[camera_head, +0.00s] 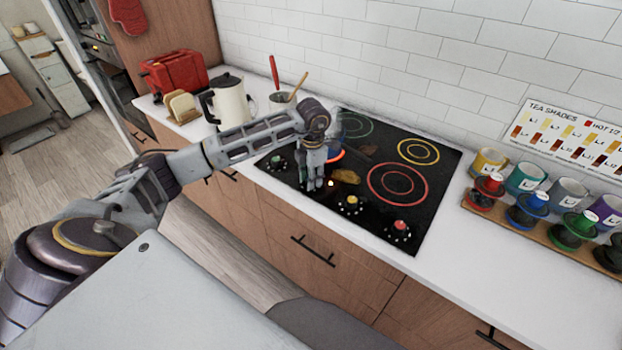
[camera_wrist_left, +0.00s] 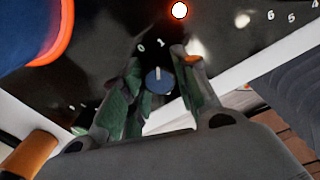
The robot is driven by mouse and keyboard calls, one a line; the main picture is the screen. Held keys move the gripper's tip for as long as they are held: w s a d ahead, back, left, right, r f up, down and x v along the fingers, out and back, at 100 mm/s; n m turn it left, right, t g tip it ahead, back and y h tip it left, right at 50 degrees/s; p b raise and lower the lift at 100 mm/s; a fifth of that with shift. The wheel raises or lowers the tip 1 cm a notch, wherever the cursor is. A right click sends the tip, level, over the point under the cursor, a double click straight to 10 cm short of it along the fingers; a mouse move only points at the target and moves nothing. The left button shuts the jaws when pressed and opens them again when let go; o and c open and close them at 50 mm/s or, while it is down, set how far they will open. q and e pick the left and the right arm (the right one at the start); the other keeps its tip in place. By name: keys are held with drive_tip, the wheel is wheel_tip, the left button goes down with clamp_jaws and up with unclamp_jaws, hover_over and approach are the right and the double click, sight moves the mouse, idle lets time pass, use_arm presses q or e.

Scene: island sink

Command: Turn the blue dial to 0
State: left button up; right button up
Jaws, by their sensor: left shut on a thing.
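The blue dial (camera_wrist_left: 158,82) shows in the left wrist view between the two fingers of my left gripper (camera_wrist_left: 158,70), which is shut on it. Its white pointer mark points up, roughly toward the 1; the 0 is printed just left of the 1. In the head view my left gripper (camera_head: 314,184) reaches down to the front of the black cooktop (camera_head: 440,172) and hides the dial. A burner glows orange-red under a blue pot (camera_head: 335,151), partly behind the gripper. My right gripper is not in view.
A green dial (camera_head: 277,163) is left of the gripper; a yellow dial (camera_head: 352,202) and a red dial (camera_head: 400,227) are to its right. A kettle (camera_head: 231,106) and a red toaster (camera_head: 174,73) stand left. Mugs (camera_head: 525,178) stand right.

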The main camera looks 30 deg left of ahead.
use_arm(q)
drive_tip(key=n+b, duration=0.1)
drive_tip(key=n, duration=0.5)
drive_tip(key=shift+w+n, duration=0.1)
drive_tip(key=shift+n, duration=0.3)
drive_tip(key=shift+r, duration=0.1)
idle(0.3)
drive_tip(key=o, duration=1)
drive_tip(key=shift+d+r, duration=0.15)
drive_tip(key=shift+r, duration=2.8)
drive_tip(key=shift+d+r, duration=0.1)
drive_tip(key=shift+r, duration=2.85)
